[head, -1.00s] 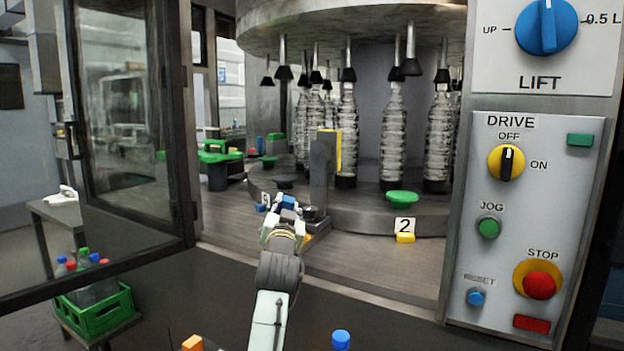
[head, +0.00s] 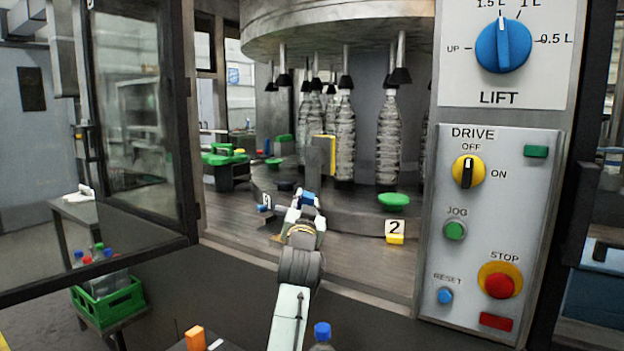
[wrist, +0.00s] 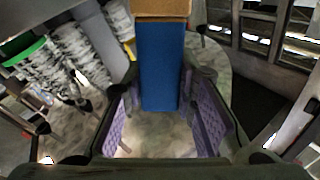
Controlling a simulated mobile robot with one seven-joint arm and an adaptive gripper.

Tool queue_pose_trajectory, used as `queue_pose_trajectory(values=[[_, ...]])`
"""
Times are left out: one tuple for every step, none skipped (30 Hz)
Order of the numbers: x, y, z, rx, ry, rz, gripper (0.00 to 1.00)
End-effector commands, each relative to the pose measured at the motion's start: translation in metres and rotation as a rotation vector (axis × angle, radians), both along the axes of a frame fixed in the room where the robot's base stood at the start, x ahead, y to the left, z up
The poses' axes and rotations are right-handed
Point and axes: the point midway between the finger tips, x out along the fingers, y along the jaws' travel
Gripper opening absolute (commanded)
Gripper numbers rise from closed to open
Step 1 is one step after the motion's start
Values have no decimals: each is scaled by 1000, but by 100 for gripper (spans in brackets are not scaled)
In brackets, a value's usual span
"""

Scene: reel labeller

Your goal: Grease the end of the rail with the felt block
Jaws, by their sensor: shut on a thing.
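My gripper (head: 303,206) is shut on the felt block. Its blue body (wrist: 162,65) stands between the purple finger pads in the wrist view, with a tan end (wrist: 163,9) pointing away at the top edge. In the head view the block (head: 308,198) is a small blue patch at the fingertips. My gripper reaches over the machine's deck, in front of the foot of a grey post (head: 318,158) with a yellow strip (head: 331,155). I cannot clearly tell the rail or its end, nor whether the block touches anything.
Bottles (head: 388,135) hang or stand around the carousel behind the post. The control panel (head: 487,225) stands at right, the open glass door (head: 135,120) at left.

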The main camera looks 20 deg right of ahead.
Motion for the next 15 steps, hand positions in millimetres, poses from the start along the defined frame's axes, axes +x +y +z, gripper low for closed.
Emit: queue_pose_trajectory(values=[[1, -1, 5, 2, 5, 0, 0], [1, -1, 8, 2, 5, 0, 0], [2, -1, 12, 1, 4, 0, 0], [2, 0, 14, 1, 4, 0, 0], [2, 0, 17, 1, 4, 0, 0], [2, 0, 21, 1, 4, 0, 0], [3, 0, 24, 1, 4, 0, 0], [3, 0, 26, 1, 4, 1, 0], [3, 0, 30, 1, 4, 1, 0], [4, 0, 33, 1, 4, 1, 0], [4, 0, 36, 1, 4, 1, 0], [4, 0, 39, 2, 5, 1, 0], [5, 1, 42, 1, 4, 2, 0], [5, 1, 44, 1, 4, 2, 0], [5, 1, 46, 2, 5, 3, 0]])
